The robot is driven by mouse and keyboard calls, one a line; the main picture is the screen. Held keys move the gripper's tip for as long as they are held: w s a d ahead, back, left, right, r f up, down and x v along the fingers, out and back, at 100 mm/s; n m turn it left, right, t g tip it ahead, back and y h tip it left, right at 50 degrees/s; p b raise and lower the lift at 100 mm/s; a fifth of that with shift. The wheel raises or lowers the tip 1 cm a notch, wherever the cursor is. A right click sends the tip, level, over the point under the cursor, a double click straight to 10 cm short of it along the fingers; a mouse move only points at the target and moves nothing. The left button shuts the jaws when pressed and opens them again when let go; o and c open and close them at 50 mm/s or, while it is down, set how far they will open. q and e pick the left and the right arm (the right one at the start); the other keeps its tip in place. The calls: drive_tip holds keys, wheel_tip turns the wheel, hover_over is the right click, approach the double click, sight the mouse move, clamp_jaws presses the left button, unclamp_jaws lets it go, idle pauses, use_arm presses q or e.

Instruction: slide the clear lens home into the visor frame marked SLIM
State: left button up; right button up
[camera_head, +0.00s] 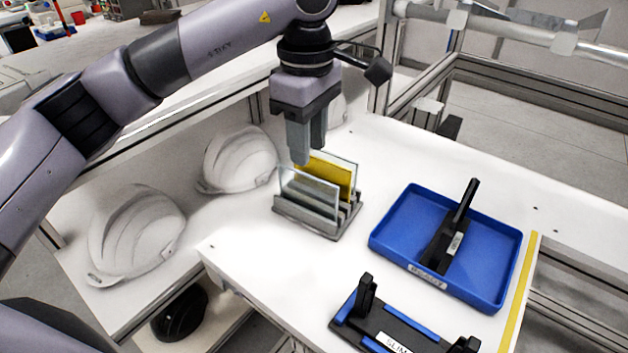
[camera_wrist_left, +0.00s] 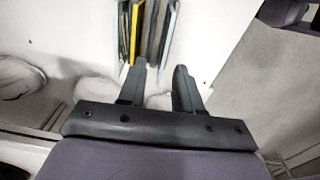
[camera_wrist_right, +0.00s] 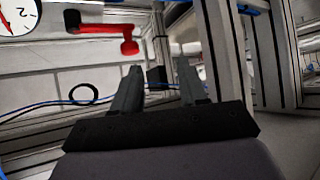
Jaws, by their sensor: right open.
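A clear lens (camera_head: 308,195) stands upright in the front of a grey slotted rack (camera_head: 318,226). A yellow lens (camera_head: 345,182) and another pale pane stand behind it; the yellow one also shows in the left wrist view (camera_wrist_left: 135,32). My left gripper (camera_head: 304,155) points down just above the rack, its fingers apart and nothing between them; the fingers also show in the left wrist view (camera_wrist_left: 160,72). The black and blue visor frame marked SLIM (camera_head: 392,322) lies at the table's front edge, partly cut off by the picture. My right gripper (camera_wrist_right: 160,75) is open and empty, away from the table.
A blue tray (camera_head: 385,240) right of the rack holds a black part with a white label (camera_head: 440,250). White helmet shells (camera_head: 135,235) stand on a lower shelf to the left. A yellow strip (camera_head: 517,300) marks the table's right edge. White tabletop between rack and tray is clear.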

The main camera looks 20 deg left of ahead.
sight(307, 175)
use_arm(q)
drive_tip(key=f, duration=0.6)
drive_tip(key=shift+s+f, duration=0.35)
clamp_jaws()
